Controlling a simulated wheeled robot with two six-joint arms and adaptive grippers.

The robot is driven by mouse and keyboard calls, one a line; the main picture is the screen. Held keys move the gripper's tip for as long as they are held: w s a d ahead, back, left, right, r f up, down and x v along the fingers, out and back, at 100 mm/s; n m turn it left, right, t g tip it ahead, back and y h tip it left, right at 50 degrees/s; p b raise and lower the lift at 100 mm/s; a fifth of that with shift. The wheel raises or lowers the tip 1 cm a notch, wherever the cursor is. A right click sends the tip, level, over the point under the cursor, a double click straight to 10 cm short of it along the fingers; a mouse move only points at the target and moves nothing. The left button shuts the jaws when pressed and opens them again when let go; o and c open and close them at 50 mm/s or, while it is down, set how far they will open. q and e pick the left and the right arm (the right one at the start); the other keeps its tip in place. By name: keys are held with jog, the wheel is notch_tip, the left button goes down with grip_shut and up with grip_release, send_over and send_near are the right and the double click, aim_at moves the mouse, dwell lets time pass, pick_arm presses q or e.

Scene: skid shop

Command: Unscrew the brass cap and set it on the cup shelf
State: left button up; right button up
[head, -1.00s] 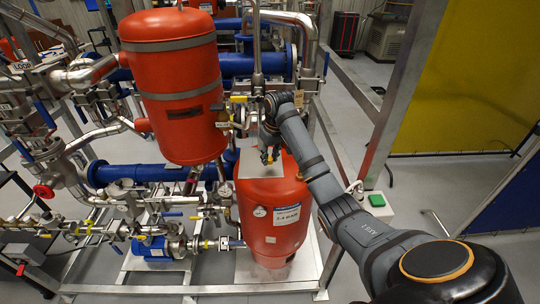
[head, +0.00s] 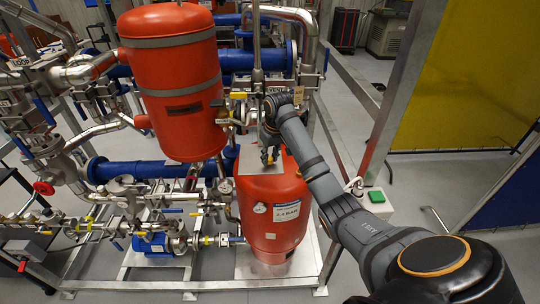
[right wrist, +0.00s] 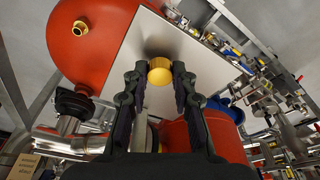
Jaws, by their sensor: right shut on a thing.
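My right gripper (head: 268,158) is above the top of the lower red tank (head: 262,242), over a flat pale grey plate that I take for the cup shelf (head: 246,167). In the right wrist view the fingers of my right gripper (right wrist: 160,78) are shut on the brass cap (right wrist: 160,71). The plate (right wrist: 122,62) lies behind the cap, with a dark shadow or reflection close to it. I cannot tell whether the cap touches the plate. A bare brass fitting (right wrist: 81,28) stands on the red tank beside the plate. My left gripper is not in view.
The upper red tank (head: 172,80) hangs left of my right arm. Pipes, valves and a blue pump (head: 152,246) crowd the left side. A steel frame post (head: 392,110) stands right of the arm, near a green-topped box (head: 376,197). Floor at right is clear.

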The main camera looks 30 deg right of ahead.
jog(key=shift+f, duration=0.4)
jog(key=shift+f, duration=0.1)
dwell(0.3)
jog(key=o, duration=1)
jog(key=shift+c, duration=0.2)
jog(key=o, duration=0.3)
